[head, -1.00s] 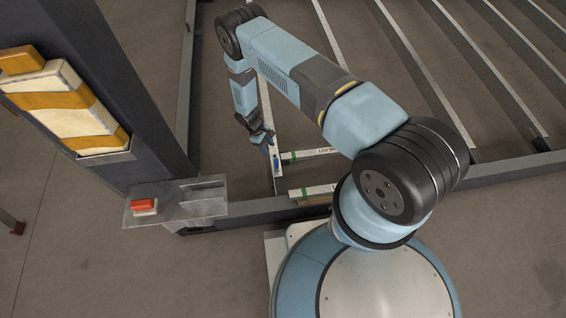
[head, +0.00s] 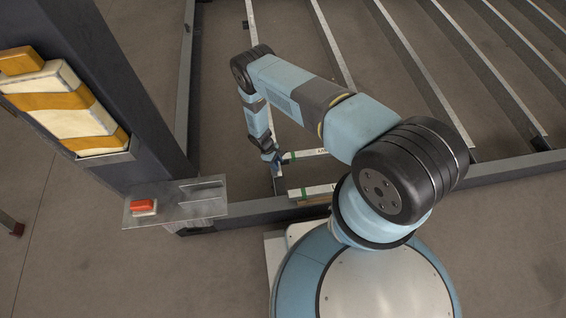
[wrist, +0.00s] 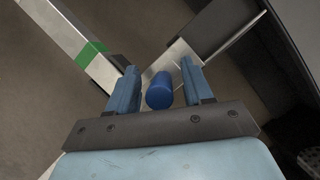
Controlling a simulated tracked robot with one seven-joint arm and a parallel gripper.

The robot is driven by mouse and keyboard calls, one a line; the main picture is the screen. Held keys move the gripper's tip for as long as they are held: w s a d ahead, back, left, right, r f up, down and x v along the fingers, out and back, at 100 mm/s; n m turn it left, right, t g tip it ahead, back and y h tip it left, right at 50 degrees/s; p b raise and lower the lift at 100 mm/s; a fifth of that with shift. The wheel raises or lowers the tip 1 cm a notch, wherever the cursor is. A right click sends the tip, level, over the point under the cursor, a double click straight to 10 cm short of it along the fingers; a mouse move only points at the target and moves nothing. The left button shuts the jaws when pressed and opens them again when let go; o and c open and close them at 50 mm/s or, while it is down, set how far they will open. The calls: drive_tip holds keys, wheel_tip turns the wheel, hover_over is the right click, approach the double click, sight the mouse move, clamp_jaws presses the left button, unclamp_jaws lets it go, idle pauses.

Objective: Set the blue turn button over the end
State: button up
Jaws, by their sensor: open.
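The blue turn button (wrist: 159,92) shows in the wrist view as a short blue cylinder with a rounded end, on or beside a pale metal strip (wrist: 178,57). My gripper (wrist: 160,78) is open. Its two blue fingers stand on either side of the button, with a visible gap on each side. In the head view my gripper (head: 274,160) is low over the pale rail, and the button is mostly hidden by it there. A white bar (head: 308,154) with a green band has its end close to my gripper. The green band also shows in the wrist view (wrist: 90,53).
A second white bar (head: 318,190) with a green band lies nearer my base. A metal bracket (head: 178,211) with a red block (head: 144,207) sticks out from the dark post (head: 120,90) at left. Long pale rails cross the frame behind.

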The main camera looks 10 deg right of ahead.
clamp_jaws()
idle(0.5)
